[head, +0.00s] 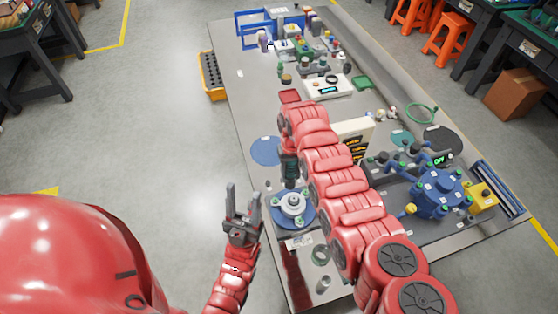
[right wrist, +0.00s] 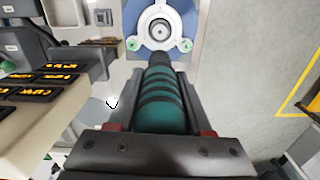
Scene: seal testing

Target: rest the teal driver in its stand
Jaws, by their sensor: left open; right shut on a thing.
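The teal driver (right wrist: 163,105) is in my right gripper (right wrist: 160,80), its banded handle between the two fingers in the right wrist view. Its dark front end points toward a pale round fixture (right wrist: 158,30) on a blue base; whether they touch I cannot tell. In the head view my right gripper (head: 290,172) is just behind that fixture (head: 293,204), and the driver is mostly hidden. My left gripper (head: 243,192) is open and empty, left of the table edge. I cannot pick out the driver's stand with certainty.
The long grey table (head: 262,112) holds a blue disc (head: 265,151), a dark disc (head: 443,139), a blue valve assembly (head: 438,194) and a meter box (head: 328,86). A panel with orange readouts (right wrist: 40,85) is close on the left.

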